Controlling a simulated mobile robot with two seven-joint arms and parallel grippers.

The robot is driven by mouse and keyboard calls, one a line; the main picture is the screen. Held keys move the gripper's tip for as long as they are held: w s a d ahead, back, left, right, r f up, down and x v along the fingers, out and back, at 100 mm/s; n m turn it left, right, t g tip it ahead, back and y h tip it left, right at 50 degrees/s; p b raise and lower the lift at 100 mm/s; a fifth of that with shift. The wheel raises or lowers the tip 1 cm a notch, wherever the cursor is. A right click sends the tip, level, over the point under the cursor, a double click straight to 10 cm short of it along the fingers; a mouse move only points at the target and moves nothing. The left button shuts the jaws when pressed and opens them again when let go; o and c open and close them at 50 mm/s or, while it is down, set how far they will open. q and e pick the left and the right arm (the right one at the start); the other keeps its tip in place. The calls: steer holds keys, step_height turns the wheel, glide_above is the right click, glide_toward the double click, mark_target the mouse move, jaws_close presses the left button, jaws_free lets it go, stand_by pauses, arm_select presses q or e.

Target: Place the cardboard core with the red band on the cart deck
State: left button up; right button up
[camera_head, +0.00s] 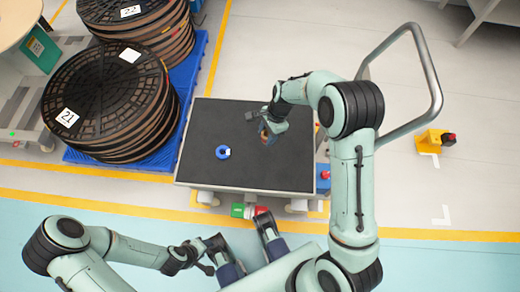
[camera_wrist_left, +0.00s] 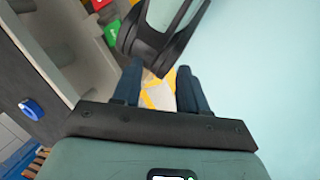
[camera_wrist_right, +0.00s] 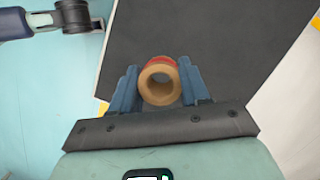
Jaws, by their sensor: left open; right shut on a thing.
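The cardboard core with the red band (camera_wrist_right: 160,84) is held between the fingers of my right gripper (camera_wrist_right: 160,82). Its open end faces the right wrist camera and the red band shows at its far side. In the head view the core (camera_head: 264,134) is partly hidden by my right gripper (camera_head: 266,126), over the right part of the dark cart deck (camera_head: 215,120). I cannot tell whether the core touches the deck. My left gripper (camera_wrist_left: 158,78) is open and empty, beyond the near side of the cart.
A blue ring (camera_head: 223,152) lies on the left part of the deck; most of the deck is bare. Large dark reels (camera_head: 105,105) stand on a blue pallet (camera_head: 190,85) at the left. The cart's grey handle (camera_head: 428,70) rises at the right. A yellow box (camera_head: 431,141) stands beyond it.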

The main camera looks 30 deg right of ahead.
mark_target(264, 158)
step_height(264, 158, down, 16)
steer(key=b, duration=0.4)
steer(key=shift+f, duration=0.2)
arm_select(q)
steer(key=w+a+f+t+y, duration=0.1)
steer(key=w+a+f+t, duration=0.1)
steer(key=w+f, duration=0.3)
steer(key=shift+w+a+n, duration=0.3)
steer(key=shift+w+a, duration=0.45)
steer(key=shift+w, duration=0.2)
arm_select(e)
steer(key=shift+r, duration=0.1)
arm_select(q)
steer(key=shift+f, duration=0.1)
arm_select(e)
steer(key=o, duration=0.6)
steer(key=shift+f, duration=0.25)
steer(key=o, duration=0.4)
